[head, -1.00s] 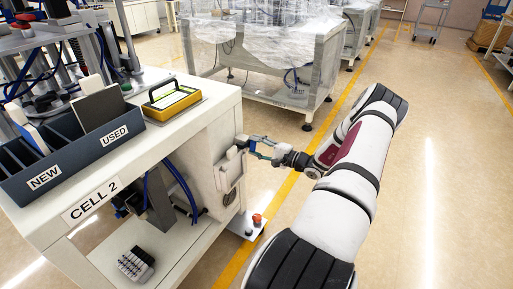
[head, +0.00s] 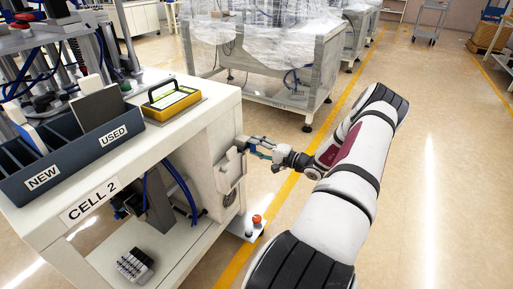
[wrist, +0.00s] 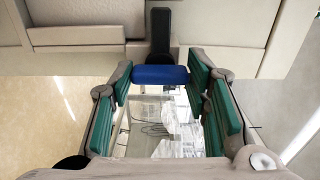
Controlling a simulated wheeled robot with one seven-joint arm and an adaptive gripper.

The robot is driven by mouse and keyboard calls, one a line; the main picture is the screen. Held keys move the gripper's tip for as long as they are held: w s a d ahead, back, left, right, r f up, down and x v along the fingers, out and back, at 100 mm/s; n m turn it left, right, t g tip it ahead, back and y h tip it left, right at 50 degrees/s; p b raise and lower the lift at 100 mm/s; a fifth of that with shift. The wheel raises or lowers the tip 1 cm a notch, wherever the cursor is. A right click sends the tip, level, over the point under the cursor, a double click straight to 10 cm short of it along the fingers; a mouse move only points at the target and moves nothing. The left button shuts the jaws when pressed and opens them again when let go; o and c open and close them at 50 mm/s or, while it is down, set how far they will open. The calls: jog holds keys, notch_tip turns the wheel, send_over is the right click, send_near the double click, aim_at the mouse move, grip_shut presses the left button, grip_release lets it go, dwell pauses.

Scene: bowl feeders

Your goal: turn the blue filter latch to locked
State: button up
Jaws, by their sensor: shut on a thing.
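The blue filter latch (wrist: 160,75) shows in the wrist view as a blue bar at the end of a black arm (wrist: 160,30) that runs to the pale cabinet. My gripper (wrist: 161,77) has a green-padded finger on each side of the bar and is shut on it. In the head view my gripper (head: 262,147) is at the right end face of the Cell 2 cabinet (head: 216,140). The latch is too small there to make out clearly, and no locked mark can be read.
On the cabinet top are a dark bin (head: 70,158) labelled NEW and USED and a yellow-framed device (head: 172,98). A red button (head: 257,219) stands low beside the cabinet. A plastic-wrapped machine (head: 265,65) is behind. The floor at right is open.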

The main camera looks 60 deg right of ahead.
jog(key=o, duration=1.2)
jog(key=shift+c, duration=0.2)
jog(key=shift+s, duration=0.1)
jog(key=s, duration=1.1)
jog(key=shift+s+d, duration=0.4)
jog(key=shift+d, duration=0.05)
